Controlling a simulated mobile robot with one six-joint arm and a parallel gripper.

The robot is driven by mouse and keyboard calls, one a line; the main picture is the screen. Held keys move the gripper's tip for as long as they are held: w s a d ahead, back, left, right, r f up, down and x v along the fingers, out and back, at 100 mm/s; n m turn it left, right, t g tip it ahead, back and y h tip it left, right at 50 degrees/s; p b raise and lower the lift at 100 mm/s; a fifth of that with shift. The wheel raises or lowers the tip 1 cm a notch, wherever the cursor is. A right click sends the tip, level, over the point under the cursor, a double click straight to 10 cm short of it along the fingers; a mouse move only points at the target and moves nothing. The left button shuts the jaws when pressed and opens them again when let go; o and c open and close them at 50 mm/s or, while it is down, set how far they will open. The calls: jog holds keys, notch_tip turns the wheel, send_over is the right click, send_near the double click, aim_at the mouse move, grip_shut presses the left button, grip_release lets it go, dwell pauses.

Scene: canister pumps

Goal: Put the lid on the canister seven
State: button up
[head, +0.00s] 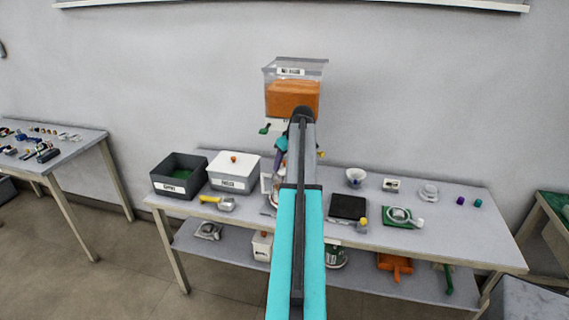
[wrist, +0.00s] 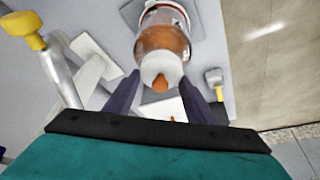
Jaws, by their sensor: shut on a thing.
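In the wrist view the two dark purple fingers of my gripper (wrist: 161,82) stand either side of a round white lid (wrist: 151,66) with an orange-brown knob, and are shut on it. Beyond the lid, in line with it, is a clear canister (wrist: 165,38) with orange-brown contents and a pale band. I cannot tell whether the lid touches the canister. No number is readable on the canister. In the head view my arm hides most of the gripper and the canister; a purple finger part shows beside the arm above the table.
A clear wall bin (head: 293,95) holds orange contents. A yellow-topped tool (wrist: 35,35) lies left in the wrist view.

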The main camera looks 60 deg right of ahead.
dwell(0.4)
jog(key=o, duration=1.6)
jog(key=shift+c, duration=0.2)
jog(key=shift+r+p, duration=1.6)
jog(key=shift+r, duration=1.9)
grip_shut()
jog(key=shift+f+b, duration=0.8)
jog(key=shift+f, duration=0.9)
jog(key=shift+r, duration=0.2)
